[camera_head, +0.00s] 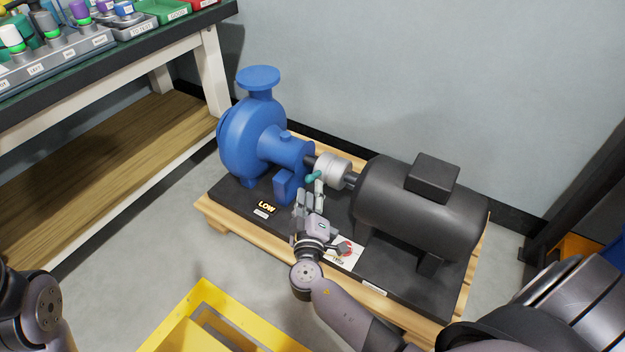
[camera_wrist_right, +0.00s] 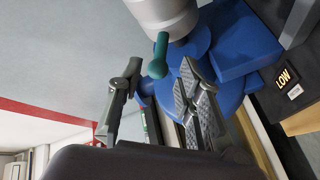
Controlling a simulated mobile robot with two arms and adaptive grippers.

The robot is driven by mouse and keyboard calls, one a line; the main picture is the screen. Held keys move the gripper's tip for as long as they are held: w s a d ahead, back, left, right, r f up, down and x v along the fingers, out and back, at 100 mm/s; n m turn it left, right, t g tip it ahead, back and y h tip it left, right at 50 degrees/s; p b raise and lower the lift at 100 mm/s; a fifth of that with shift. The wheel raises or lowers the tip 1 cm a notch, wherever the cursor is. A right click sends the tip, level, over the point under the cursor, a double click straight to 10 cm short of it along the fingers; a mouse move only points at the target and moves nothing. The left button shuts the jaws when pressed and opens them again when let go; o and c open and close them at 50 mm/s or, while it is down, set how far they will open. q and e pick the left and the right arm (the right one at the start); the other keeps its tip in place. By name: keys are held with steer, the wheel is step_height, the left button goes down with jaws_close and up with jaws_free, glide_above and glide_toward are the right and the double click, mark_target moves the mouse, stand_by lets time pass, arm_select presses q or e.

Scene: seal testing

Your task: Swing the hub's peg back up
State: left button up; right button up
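The silver hub (camera_head: 332,168) sits on the shaft between the blue pump (camera_head: 255,135) and the dark motor (camera_head: 420,205). Its teal peg (camera_head: 313,177) sticks out from the hub's near side, toward the lower left in the head view. My right gripper (camera_head: 310,189) is just below the peg, fingers pointing at it. In the right wrist view, the gripper (camera_wrist_right: 160,78) is open, and the peg (camera_wrist_right: 159,58) shows between its fingertips with a gap on both sides. The hub (camera_wrist_right: 165,13) is above it there. My left arm shows at the lower left; its gripper is out of view.
The pump set stands on a black base on a wooden pallet (camera_head: 223,226), with a "LOW" display (camera_head: 267,207) beside the pump. A yellow frame (camera_head: 200,292) is on the floor in front. A workbench (camera_head: 130,45) with trays stands at the left.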

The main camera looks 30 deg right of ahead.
mark_target(313, 174)
steer(key=b+x, duration=0.1)
steer(key=x, duration=0.5)
steer(key=shift+w, duration=0.1)
steer(key=shift+c, duration=0.2)
jaws_close()
stand_by(0.5)
